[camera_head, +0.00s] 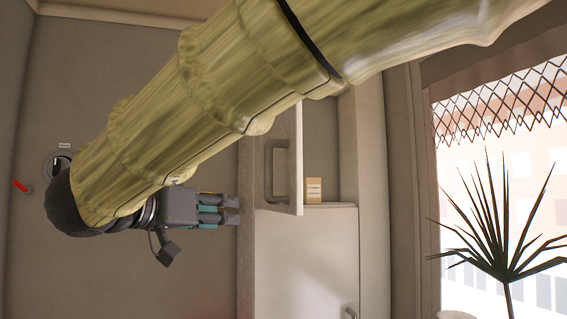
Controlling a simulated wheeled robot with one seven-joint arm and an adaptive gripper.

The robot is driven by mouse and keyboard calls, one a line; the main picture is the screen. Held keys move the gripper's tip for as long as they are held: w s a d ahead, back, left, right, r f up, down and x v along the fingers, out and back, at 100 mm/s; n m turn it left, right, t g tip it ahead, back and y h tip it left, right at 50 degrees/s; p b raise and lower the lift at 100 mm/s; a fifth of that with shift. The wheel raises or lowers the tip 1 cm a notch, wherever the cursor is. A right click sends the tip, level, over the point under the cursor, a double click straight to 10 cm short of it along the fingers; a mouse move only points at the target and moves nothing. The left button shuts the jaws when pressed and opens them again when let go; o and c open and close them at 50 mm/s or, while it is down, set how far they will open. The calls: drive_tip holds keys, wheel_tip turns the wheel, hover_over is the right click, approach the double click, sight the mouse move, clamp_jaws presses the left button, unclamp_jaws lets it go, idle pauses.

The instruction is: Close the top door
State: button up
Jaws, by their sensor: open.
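The top door (290,160) is a pale panel with a grey bar handle (269,172). It stands open, and the cabinet's inside shows to its right. My gripper (229,210) is left of the door and points right, with its fingers beside the cabinet's left side. The fingers are open, and nothing shows between them. I cannot tell whether they touch the cabinet. My arm crosses in front of the door's upper part and hides it.
A small tan box (313,190) stands inside the open compartment. The lower door (305,255) below looks shut, with its handle (350,313) at the bottom edge. A spiky plant (505,255) stands by the window at right. A grey wall (100,285) is at left.

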drive_tip(key=shift+v, duration=1.75)
drive_tip(key=shift+c, duration=0.5)
